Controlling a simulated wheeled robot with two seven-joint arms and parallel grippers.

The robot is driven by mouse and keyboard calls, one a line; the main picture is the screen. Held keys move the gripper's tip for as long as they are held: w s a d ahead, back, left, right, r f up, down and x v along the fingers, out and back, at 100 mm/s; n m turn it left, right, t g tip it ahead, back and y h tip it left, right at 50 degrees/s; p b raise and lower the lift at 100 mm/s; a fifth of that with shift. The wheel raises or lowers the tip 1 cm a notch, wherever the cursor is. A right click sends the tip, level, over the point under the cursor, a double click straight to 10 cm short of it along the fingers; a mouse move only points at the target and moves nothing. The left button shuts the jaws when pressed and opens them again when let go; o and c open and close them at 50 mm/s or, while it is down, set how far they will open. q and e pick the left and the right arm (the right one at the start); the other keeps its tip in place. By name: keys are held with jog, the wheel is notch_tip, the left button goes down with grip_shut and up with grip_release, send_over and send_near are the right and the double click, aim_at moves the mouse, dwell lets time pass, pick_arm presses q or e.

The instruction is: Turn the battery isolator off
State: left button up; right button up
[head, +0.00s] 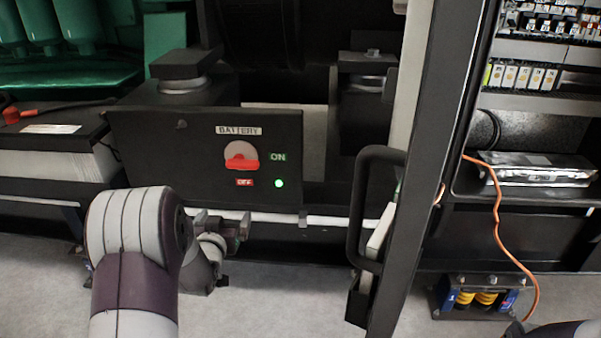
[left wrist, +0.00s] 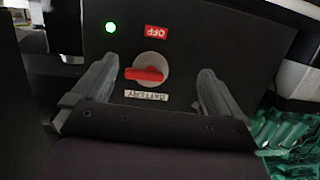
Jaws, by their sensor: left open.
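The battery isolator (head: 241,157) is a red handle on a pale round plate, set in a black panel (head: 150,150) under a BATTERY label. The handle lies roughly level, its red end toward the ON label (head: 278,157). A red OFF label (head: 245,182) is below it, and a green lamp (head: 279,183) is lit. My left gripper (head: 232,226) is below the panel's lower edge. In the left wrist view the isolator (left wrist: 146,75) appears upside down between the two spread, empty fingers of my left gripper (left wrist: 147,88), apart from them. My right gripper is not seen.
A black door frame with a handle (head: 365,205) stands right of the panel. A white pipe (head: 335,221) runs below it. An orange cable (head: 497,220) hangs at the right above a small transformer-like unit (head: 484,298). Green machinery (head: 75,75) is at the back left.

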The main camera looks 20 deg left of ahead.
aim_at(241, 165)
pick_arm(q)
notch_tip(241, 165, up, 6)
jog(key=w+t, duration=0.2)
jog(key=t, duration=0.1)
jog(key=b+x, duration=0.1)
jog(key=x, duration=0.2)
jog(key=b+x, duration=0.1)
jog(key=x, duration=0.3)
jog(key=b+x, duration=0.2)
jog(key=x, duration=0.1)
jog(key=shift+w+d+f, duration=0.3)
jog(key=shift+w+f, duration=0.05)
jog(key=shift+w+a+r, duration=0.1)
jog(key=shift+w+a, duration=0.05)
jog(key=shift+w, duration=0.5)
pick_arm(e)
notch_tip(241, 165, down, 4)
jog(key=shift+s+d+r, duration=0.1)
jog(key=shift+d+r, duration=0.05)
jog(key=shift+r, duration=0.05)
pick_arm(q)
jog(key=c, duration=0.7)
